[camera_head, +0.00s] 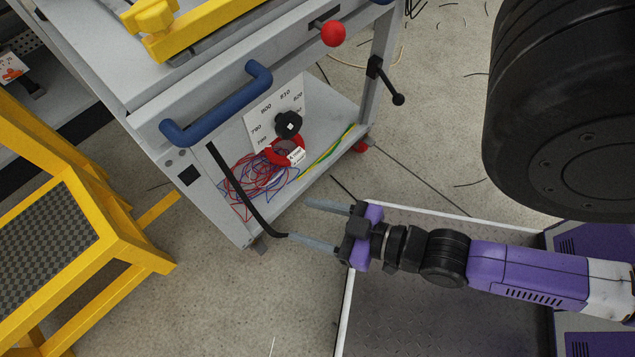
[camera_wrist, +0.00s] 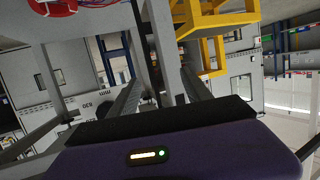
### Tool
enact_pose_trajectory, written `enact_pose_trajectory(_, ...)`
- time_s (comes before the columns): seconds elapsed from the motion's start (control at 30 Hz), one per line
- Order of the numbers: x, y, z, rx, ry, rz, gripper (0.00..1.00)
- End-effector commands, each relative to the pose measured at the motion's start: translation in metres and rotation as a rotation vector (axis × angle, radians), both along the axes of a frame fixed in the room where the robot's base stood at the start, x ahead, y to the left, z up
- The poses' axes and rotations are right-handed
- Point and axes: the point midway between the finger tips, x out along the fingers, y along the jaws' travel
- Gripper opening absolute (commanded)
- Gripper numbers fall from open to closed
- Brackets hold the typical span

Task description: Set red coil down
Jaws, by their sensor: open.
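The red coil (camera_head: 273,153) lies on the lower shelf of the grey cart, beside a loose tangle of red and blue wires (camera_head: 254,183). A white tag hangs on it. In the wrist view the red coil (camera_wrist: 52,8) shows at the top left, cut by the frame edge. My gripper (camera_head: 308,224) is open and empty, with its two grey fingers pointing left toward the cart. It is outside the shelf, to the lower right of the coil and apart from it. In the wrist view the gripper fingers (camera_wrist: 160,88) have nothing between them.
The grey cart (camera_head: 190,100) has a blue handle (camera_head: 220,105) and a red knob (camera_head: 333,33). A black bar slants down near my fingers. A green-yellow wire (camera_head: 325,152) lies on the shelf. Yellow steps (camera_head: 60,230) stand at the left. Bare floor (camera_head: 200,310) lies below the cart.

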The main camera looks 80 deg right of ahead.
Motion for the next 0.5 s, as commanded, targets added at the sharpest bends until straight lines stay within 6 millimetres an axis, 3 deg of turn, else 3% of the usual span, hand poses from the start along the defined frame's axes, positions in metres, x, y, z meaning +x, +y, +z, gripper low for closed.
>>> enact_pose_trajectory(0.03,-0.007,0.01,0.021,-0.001,-0.002,0.052,0.57)
enact_pose_trajectory(0.1,-0.013,0.02,0.046,-0.003,-0.01,0.104,0.57)
enact_pose_trajectory(0.2,-0.017,0.029,0.07,-0.004,-0.018,0.154,0.57)
enact_pose_trajectory(0.3,-0.019,0.033,0.082,-0.004,-0.021,0.178,0.57)
enact_pose_trajectory(0.5,-0.019,0.033,0.085,-0.004,-0.023,0.182,0.57)
